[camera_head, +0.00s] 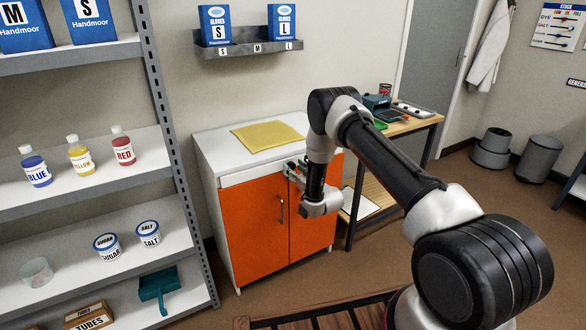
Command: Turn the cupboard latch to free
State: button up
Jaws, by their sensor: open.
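The cupboard (255,225) is a white cabinet with two orange doors, and both look shut. A thin metal handle (281,208) stands upright on the left door near the middle seam. My gripper (291,172) is at the upper front of the cupboard, close to the top of the doors near the seam. It is small in the view and partly behind my wrist. The latch cannot be made out clearly; my gripper and wrist cover that area. I cannot tell whether my gripper touches it, or how the latch is turned.
A yellow folded cloth (268,134) lies on the cupboard top. A shelf rack (95,205) with bottles and tubs stands close on the left. A wooden bench (412,125) stands to the right. A wall shelf (248,49) with glove boxes hangs above. A slatted wooden thing (325,308) is in front.

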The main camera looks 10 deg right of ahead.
jog(key=shift+w+a, duration=0.2)
jog(key=shift+w, duration=0.5)
grip_shut()
